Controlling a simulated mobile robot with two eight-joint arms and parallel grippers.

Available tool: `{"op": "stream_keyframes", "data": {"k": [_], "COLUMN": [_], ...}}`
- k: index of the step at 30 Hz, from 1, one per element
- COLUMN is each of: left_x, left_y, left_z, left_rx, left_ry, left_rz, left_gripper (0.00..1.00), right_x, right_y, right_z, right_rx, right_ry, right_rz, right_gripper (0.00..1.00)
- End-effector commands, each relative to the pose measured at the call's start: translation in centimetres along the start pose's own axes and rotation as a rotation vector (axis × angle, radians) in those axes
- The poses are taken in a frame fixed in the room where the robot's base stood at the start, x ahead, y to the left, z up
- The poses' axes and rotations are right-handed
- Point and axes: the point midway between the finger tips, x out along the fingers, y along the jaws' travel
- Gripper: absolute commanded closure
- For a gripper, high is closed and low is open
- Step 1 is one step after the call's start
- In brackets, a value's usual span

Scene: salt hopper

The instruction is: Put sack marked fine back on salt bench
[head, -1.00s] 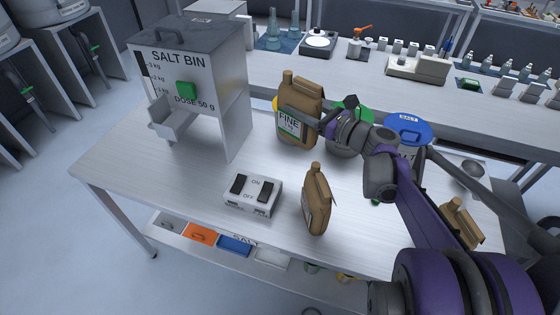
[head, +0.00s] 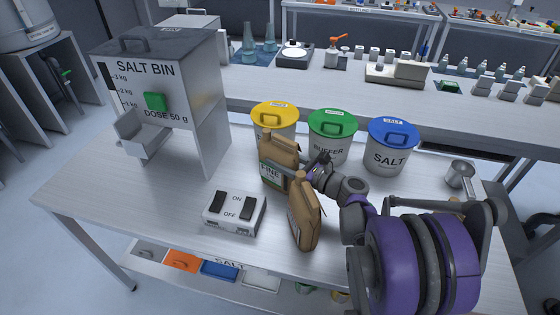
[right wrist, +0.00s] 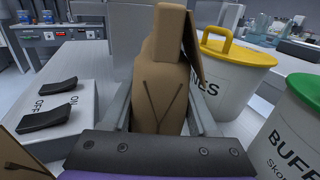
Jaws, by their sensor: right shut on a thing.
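The brown sack marked FINE (head: 279,152) stands upright in my right gripper (head: 288,180), with its label facing the front left. In the right wrist view the sack (right wrist: 165,85) sits between the two fingers, which are shut on it. It is over the middle of the salt bench (head: 100,185), in front of the yellow-lidded tub. I cannot tell whether its base touches the bench top; a second brown sack (head: 305,220) in front hides part of it. My left gripper is not in view.
The salt bin (head: 165,85) stands at the left, and a switch box (head: 235,212) is left of the sacks. Yellow (head: 275,113), green (head: 333,125) and blue (head: 393,140) lidded tubs stand behind. A metal cup (head: 460,176) is at the right. The bench's left front is clear.

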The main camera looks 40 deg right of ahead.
Motion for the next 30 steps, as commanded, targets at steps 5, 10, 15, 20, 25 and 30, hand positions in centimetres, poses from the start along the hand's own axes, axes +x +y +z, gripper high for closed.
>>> {"op": "stream_keyframes", "data": {"k": [5, 10, 15, 20, 25, 30], "left_x": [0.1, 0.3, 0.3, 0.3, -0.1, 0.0], "left_y": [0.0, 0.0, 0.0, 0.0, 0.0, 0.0], "left_z": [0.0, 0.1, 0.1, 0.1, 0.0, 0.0], "left_rx": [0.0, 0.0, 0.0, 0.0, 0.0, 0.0], "left_ry": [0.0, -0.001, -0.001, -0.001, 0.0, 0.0], "left_rz": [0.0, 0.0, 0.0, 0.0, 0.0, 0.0], "left_gripper": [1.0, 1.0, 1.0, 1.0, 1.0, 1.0], "right_x": [0.0, 0.0, 0.0, 0.0, -0.1, -2.8], "right_y": [0.0, 0.0, 0.0, 0.0, 0.0, -0.1], "right_z": [-0.3, -0.6, -0.6, -0.6, -0.1, -0.2], "right_rx": [0.0, 0.0, 0.0, 0.0, 0.0, -0.002], "right_ry": [0.0, 0.0, 0.0, 0.0, -0.001, 0.0], "right_rz": [0.0, 0.0, 0.0, 0.0, 0.0, -0.003], "right_gripper": [1.0, 1.0, 0.28, 0.28, 0.28, 0.28]}}
